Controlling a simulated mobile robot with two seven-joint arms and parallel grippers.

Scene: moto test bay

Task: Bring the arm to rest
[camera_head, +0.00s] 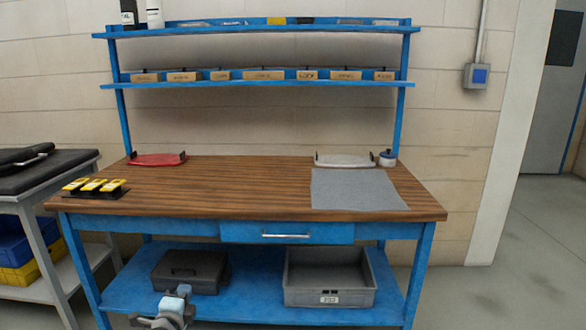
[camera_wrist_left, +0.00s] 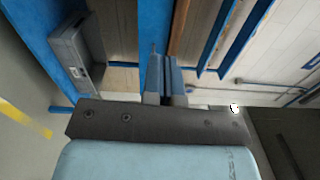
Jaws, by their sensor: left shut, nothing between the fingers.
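My left gripper (camera_head: 176,303) shows at the bottom edge of the head view, in front of the workbench's lower shelf. Its fingers (camera_wrist_left: 165,78) are together in the left wrist view, with nothing between them. It is apart from the bench and holds nothing. Most of the left arm is below the picture. My right gripper is in neither view.
The wooden workbench (camera_head: 220,190) carries yellow devices (camera_head: 95,185), a red tray (camera_head: 157,159), a pale tray (camera_head: 345,160) and a grey mat (camera_head: 355,190). A dark case (camera_head: 190,272) and grey crate (camera_head: 330,296) stand below. Floor at right is clear.

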